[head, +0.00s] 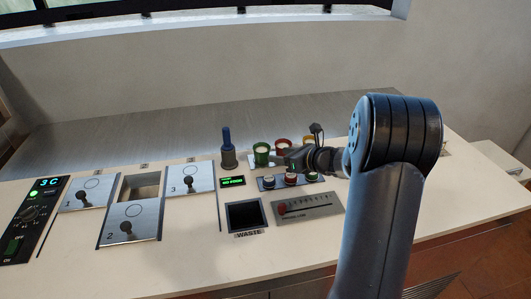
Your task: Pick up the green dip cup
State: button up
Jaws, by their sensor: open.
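The green dip cup (262,154) stands upright on the counter in the head view, with pale contents at its top. A red cup (283,145) stands just to its right and slightly farther back. My gripper (284,160) reaches in from the right, low over the counter, with its tips pointing left toward the green cup. It is open and appears empty. It is small and dark here, so I cannot tell whether it touches the cup. My wrist partly hides a yellow-orange cup (307,140) behind it.
A blue-topped bottle (227,150) stands close left of the green cup. In front are a panel of small round pots or knobs (268,182), a slider panel (320,207) and a square waste opening (246,215). Numbered lids with knobs (127,226) lie left.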

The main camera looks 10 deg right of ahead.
aim_at(266, 152)
jog(key=p+x, duration=0.1)
jog(key=x, duration=0.7)
jog(key=shift+w+a+p, duration=0.2)
jog(key=shift+w+p, duration=0.05)
jog(key=shift+p, duration=0.15)
jog(key=shift+c, duration=0.2)
jog(key=shift+r, duration=0.1)
jog(key=c, duration=0.6)
